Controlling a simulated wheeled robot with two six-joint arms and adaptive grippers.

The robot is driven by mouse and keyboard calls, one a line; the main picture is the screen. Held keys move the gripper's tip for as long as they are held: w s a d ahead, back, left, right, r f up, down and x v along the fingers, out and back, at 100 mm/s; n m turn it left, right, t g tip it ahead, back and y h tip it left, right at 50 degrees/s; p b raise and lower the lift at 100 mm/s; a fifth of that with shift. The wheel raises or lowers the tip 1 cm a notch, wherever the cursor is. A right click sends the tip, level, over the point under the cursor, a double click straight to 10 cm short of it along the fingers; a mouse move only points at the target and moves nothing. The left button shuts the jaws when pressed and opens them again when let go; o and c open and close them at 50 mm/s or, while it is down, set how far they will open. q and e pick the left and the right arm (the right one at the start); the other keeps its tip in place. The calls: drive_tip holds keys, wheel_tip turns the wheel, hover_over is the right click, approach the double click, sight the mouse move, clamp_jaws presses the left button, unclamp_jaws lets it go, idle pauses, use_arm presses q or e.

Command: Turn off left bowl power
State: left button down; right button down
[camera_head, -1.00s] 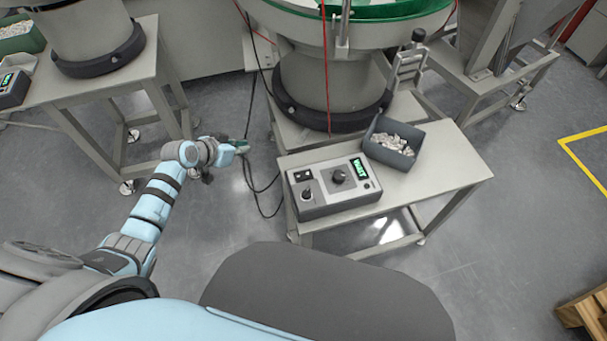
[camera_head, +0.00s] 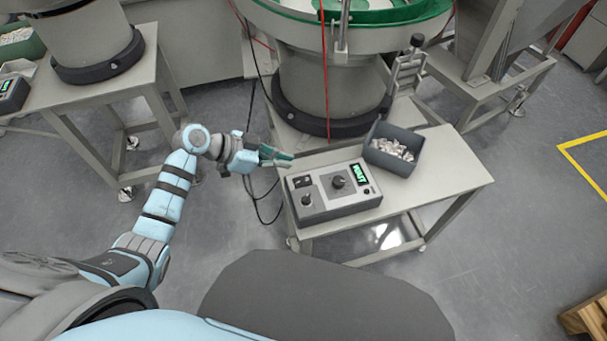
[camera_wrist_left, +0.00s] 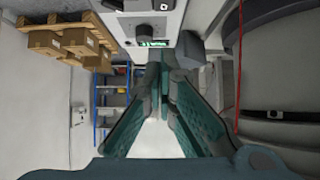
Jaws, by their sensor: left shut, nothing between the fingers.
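A grey control box (camera_head: 331,205) sits on a metal stand in the head view. Its top carries a dark rocker switch (camera_head: 302,182), a large knob (camera_head: 338,181), a smaller knob (camera_head: 306,200) and a lit green display (camera_head: 361,173). The feeder bowl (camera_head: 440,28) with a green rim stands behind it. My left gripper (camera_head: 287,159) is shut and empty, just off the box's far left corner, apart from the switch. In the left wrist view the box (camera_wrist_left: 168,16) shows at the top, beyond the fingertips (camera_wrist_left: 162,68). My right gripper is not in view.
A dark bin of metal parts (camera_head: 376,157) stands behind the box to the right. Red and black cables (camera_head: 254,110) hang near my left gripper. Another stand (camera_head: 82,95) at far left carries a second control box (camera_head: 12,92).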

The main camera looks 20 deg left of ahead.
use_arm(q)
drive_tip(key=b, duration=0.1)
hover_over(303, 182)
drive_tip(key=f, duration=0.4)
drive_tip(key=shift+s+a, duration=0.2)
drive_tip(key=shift+a, duration=0.05)
drive_tip(key=f, duration=0.2)
drive_tip(key=f+b, duration=0.1)
drive_tip(key=f, duration=0.1)
drive_tip(key=shift+w+d, duration=0.2)
drive_tip(key=shift+d, duration=0.05)
drive_tip(key=shift+r, duration=0.1)
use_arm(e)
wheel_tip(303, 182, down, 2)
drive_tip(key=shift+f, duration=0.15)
